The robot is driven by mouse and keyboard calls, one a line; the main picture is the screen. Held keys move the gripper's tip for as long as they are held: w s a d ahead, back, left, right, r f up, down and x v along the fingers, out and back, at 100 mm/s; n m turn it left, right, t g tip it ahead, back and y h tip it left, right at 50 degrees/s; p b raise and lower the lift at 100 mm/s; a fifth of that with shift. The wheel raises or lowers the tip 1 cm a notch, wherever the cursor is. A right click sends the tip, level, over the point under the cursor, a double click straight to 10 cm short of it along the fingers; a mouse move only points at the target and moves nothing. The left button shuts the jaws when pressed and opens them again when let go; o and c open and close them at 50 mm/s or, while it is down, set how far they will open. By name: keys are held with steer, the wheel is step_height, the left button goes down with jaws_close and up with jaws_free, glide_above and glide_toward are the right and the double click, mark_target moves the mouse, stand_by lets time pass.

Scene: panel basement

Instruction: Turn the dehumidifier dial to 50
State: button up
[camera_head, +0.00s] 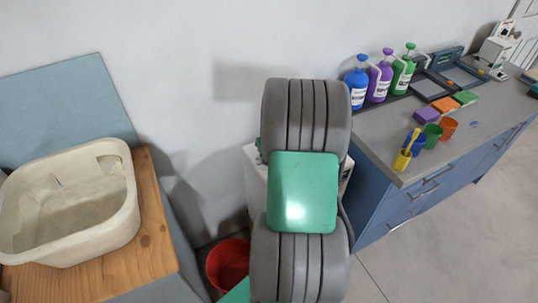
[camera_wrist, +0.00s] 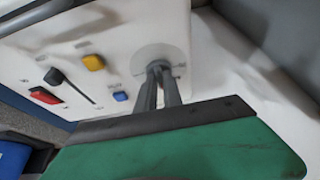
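The dehumidifier is a white box with a control face in the wrist view (camera_wrist: 115,45). A round pale plate with the dial (camera_wrist: 158,58) sits at the right of this face. My gripper (camera_wrist: 158,72) reaches up to the dial, its two dark fingers close together with their tips at the knob. They look shut on it, and they hide most of the knob and its pointer. The dial's marks are too blurred to read. In the head view my arm covers most of the dehumidifier (camera_head: 255,182), and the dial is hidden.
Beside the dial are a yellow button (camera_wrist: 93,62), a blue button (camera_wrist: 121,96), a red switch (camera_wrist: 45,95) and a slider (camera_wrist: 70,84). A red bucket (camera_head: 228,262) and a wooden bench (camera_head: 150,225) with a basin (camera_head: 70,245) stand left; a blue cabinet (camera_head: 385,205) stands right.

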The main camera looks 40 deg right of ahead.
steer(key=o, duration=0.4)
steer(key=v, duration=0.7)
steer(key=shift+r+b, duration=0.4)
steer(key=shift+s+a, duration=0.1)
steer(key=shift+s, duration=0.05)
